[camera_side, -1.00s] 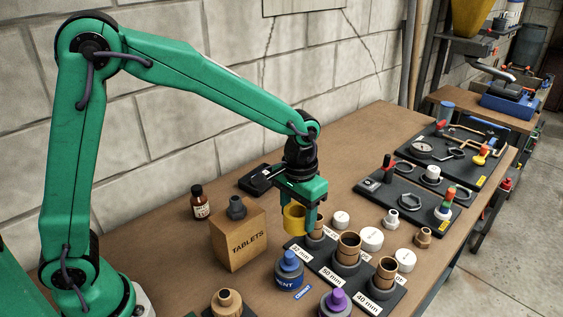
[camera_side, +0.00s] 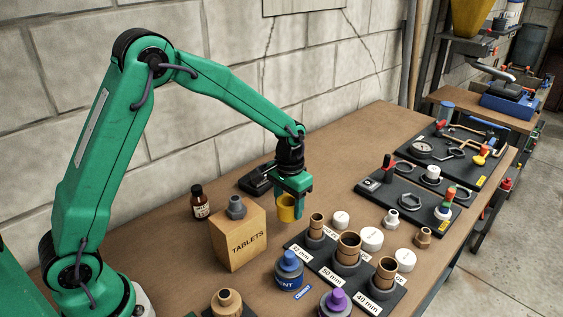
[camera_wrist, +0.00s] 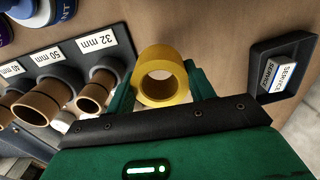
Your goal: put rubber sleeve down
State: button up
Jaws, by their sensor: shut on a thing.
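The rubber sleeve (camera_side: 286,208) is a short yellow tube held in my gripper (camera_side: 292,196). In the wrist view the sleeve (camera_wrist: 163,88) sits between my two green fingers, its round opening facing the camera. My gripper points down, between the TABLETS box and the black pipe stand. The sleeve appears to be above the bench (camera_side: 160,240); the exact gap under it is hard to judge.
The TABLETS box (camera_side: 238,240), with a grey fitting (camera_side: 236,207) on top, stands left of the sleeve. The black stand (camera_side: 325,265) with brown pipe stubs is to the right. A black tray (camera_wrist: 283,65) lies behind. Bare bench shows between them.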

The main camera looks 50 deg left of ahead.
aim_at(288, 225)
jog(key=shift+w+a+f, duration=0.3)
jog(key=shift+w+a, duration=0.05)
jog(key=shift+a, duration=0.1)
jog(key=shift+f, duration=2)
jog(key=shift+f, duration=0.15)
jog(key=o, duration=1.2)
jog(key=shift+c, duration=0.2)
notch_tip(288, 225, up, 12)
jog(key=shift+s+r, duration=0.1)
jog(key=shift+r, duration=0.15)
